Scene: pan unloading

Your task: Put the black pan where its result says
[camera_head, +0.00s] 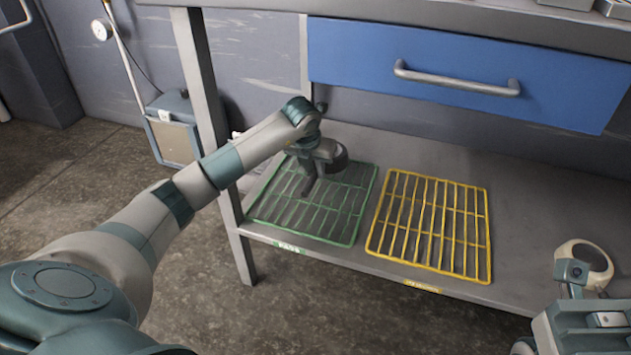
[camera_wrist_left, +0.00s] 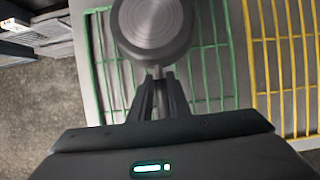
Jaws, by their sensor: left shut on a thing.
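The black pan (camera_wrist_left: 153,28) is small and round, with a dark rim and a grey metallic face in the left wrist view. In the head view the pan (camera_head: 337,160) is a dark shape partly behind my left gripper. My left gripper (camera_wrist_left: 156,82) is shut on the pan's handle, with the pan beyond its fingertips. The pan is over the green wire rack (camera_head: 347,228) on the lower shelf; I cannot tell whether it touches. The green rack's front label (camera_head: 289,248) appears to read PASS. A yellow wire rack (camera_head: 412,257) lies to its right, its label (camera_head: 423,286) too small to read.
The racks lie on a grey shelf (camera_head: 385,268) under a bench with a blue drawer (camera_head: 455,72). A bench leg (camera_head: 207,85) stands close to my left forearm. A grey box (camera_head: 173,128) stands on the floor at left. The yellow rack is empty.

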